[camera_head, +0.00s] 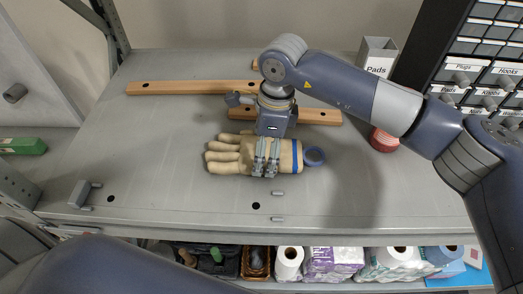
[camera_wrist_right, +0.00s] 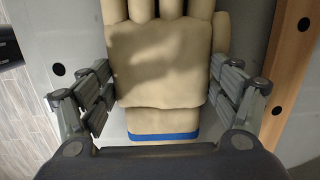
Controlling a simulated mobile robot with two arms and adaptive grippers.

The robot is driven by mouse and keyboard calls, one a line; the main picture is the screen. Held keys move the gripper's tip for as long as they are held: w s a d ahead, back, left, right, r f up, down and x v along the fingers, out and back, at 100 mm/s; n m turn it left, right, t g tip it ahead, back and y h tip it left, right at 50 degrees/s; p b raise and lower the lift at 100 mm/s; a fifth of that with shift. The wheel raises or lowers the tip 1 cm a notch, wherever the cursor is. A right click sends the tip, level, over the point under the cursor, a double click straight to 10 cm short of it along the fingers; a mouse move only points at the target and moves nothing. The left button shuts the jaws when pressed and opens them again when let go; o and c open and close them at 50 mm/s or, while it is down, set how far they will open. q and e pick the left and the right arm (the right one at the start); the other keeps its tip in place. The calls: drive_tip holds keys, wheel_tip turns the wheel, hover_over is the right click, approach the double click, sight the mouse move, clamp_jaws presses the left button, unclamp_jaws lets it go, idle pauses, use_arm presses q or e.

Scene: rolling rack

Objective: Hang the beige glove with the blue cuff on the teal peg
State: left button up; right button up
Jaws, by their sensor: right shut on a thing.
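The beige glove (camera_head: 230,157) lies on the grey shelf in the head view, fingers to the left. Its blue cuff band (camera_head: 296,155) is on the right, with a blue loop (camera_head: 314,156) beyond it. My right gripper (camera_head: 266,168) reaches down over the glove's palm and is shut on it. In the right wrist view the glove (camera_wrist_right: 160,65) lies between the two fingers of the right gripper (camera_wrist_right: 163,95), with the blue band near the bottom. I cannot make out a teal peg in either view. My left gripper is out of view.
A red roll (camera_head: 384,140), a Pads box (camera_head: 377,54) and a dark drawer cabinet (camera_head: 480,55) stand right. A grey bracket (camera_head: 82,194) is at left. The shelf front (camera_head: 170,205) is mostly clear.

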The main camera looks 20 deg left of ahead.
drive_tip(key=shift+r, duration=0.1)
drive_tip(key=shift+r+b, duration=0.6)
drive_tip(key=shift+r, duration=0.05)
drive_tip(key=shift+s+a+r+b, duration=0.15)
drive_tip(key=shift+s+r+b, duration=0.05)
drive_tip(key=shift+r+b, duration=0.2)
drive_tip(key=shift+s+a+r+b, duration=0.15)
drive_tip(key=shift+r+b, duration=0.15)
drive_tip(key=shift+r, duration=0.15)
drive_tip(key=s+a+b, duration=0.1)
drive_tip(key=s+a, duration=0.2)
drive_tip(key=s+a+r+b, duration=0.1)
drive_tip(key=s+a+b, duration=0.1)
drive_tip(key=s, duration=0.2)
drive_tip(key=s+a+b, duration=0.1)
drive_tip(key=s+a, duration=0.2)
drive_tip(key=s, duration=0.1)
drive_tip(key=shift+s+a+r, duration=0.2)
drive_tip(key=shift+a+r, duration=0.05)
drive_tip(key=shift+a, duration=0.05)
drive_tip(key=shift+s+a+r+b, duration=0.15)
drive_tip(key=shift+s+a+b, duration=0.1)
drive_tip(key=shift+s+b, duration=0.1)
drive_tip(key=shift+o, duration=1)
drive_tip(key=shift+c, duration=1)
